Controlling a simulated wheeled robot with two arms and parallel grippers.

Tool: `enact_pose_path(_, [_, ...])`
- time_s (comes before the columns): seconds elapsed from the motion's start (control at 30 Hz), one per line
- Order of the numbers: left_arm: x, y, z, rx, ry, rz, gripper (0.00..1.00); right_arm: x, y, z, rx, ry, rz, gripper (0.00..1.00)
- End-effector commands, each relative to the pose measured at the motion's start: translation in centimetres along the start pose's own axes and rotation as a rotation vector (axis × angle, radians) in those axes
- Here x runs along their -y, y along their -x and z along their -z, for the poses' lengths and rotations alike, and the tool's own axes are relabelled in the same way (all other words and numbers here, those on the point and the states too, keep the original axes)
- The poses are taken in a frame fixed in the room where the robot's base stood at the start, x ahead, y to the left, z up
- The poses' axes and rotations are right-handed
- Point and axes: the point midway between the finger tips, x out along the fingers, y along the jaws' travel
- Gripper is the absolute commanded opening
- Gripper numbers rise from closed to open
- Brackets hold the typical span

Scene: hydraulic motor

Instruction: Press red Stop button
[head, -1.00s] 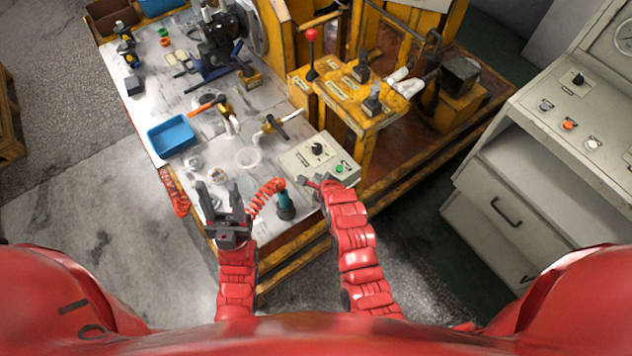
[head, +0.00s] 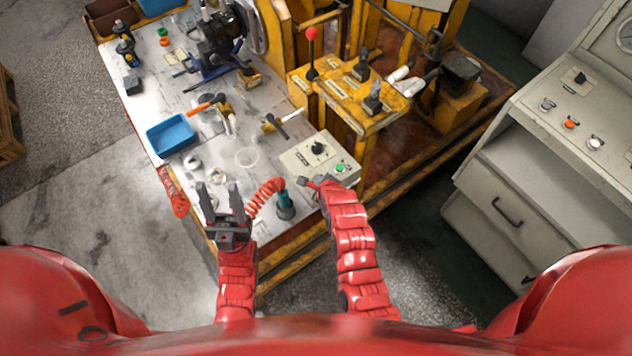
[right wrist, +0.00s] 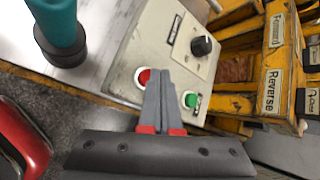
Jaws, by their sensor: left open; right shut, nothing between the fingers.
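The grey control box (head: 303,154) sits at the front right corner of the workbench. It carries a black knob (head: 318,148) and a green button (head: 340,168). The red Stop button (right wrist: 143,77) shows in the right wrist view, left of the green button (right wrist: 190,100); my right arm hides it in the head view. My right gripper (right wrist: 160,75) is shut and empty, with its fingertips over the box front beside the red button; I cannot tell whether they touch. My left gripper (head: 221,192) is open and empty over the bench's front edge.
A teal tool (head: 285,204) with a coiled red hose (head: 264,194) stands between my grippers. A blue bin (head: 171,134) lies farther left. The yellow lever stand (head: 345,100) is right behind the box. A grey cabinet (head: 560,150) stands at right.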

Motion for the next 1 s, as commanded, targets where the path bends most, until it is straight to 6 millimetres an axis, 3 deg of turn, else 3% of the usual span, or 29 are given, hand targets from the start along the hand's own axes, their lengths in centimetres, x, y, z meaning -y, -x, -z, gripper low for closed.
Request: enact_pose_path(1.0, [-0.03,0.71,-0.12,0.0,0.0,0.0,0.5,-0.42,-0.54,0.44,-0.001,0.001,-0.001,0.0])
